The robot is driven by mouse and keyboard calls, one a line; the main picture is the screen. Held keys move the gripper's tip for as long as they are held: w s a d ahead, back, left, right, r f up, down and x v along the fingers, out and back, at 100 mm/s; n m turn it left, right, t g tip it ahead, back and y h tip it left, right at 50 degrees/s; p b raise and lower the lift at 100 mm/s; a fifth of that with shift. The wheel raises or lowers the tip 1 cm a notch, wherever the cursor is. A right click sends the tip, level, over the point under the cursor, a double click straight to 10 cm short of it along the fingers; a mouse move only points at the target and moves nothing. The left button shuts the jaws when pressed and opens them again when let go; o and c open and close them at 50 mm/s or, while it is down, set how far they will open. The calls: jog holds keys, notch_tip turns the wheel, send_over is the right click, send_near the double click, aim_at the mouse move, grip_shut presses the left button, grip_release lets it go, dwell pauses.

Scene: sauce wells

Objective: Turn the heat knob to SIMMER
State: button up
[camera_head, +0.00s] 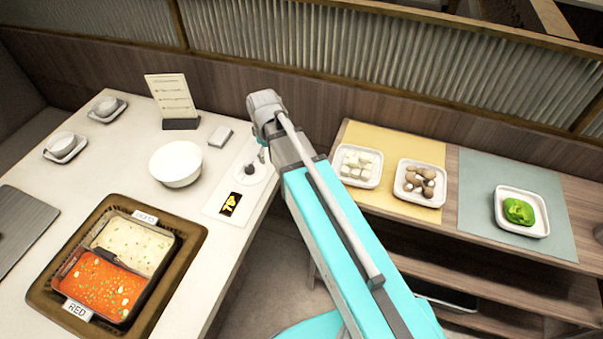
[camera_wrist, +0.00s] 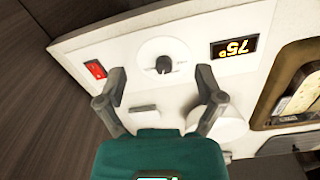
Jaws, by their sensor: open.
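The heat knob (camera_wrist: 163,66) is a small dark pointer on a round white dial (camera_wrist: 150,52), set in a pale panel; the dial's marks are too small to read. In the head view the knob (camera_head: 249,169) is on the table's right side, beside the far end of my arm. My gripper (camera_wrist: 161,75) is open and empty. In the wrist view its fingertips appear on either side of the knob; I cannot tell how far above it they are. In the head view my arm hides most of the gripper.
A lit display (camera_wrist: 238,47) reads 75°, upside down. A red switch (camera_wrist: 95,69) is on the dial's other side. A white bowl (camera_head: 176,164), a small white box (camera_head: 220,136) and a card stand (camera_head: 172,102) are nearby. A two-part pot (camera_head: 133,220) sits at the front.

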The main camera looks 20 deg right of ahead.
jog(key=s+d+m, duration=0.7)
jog(key=s+m, duration=0.1)
jog(key=s, duration=0.2)
jog(key=shift+s+f, duration=0.15)
dwell(0.7)
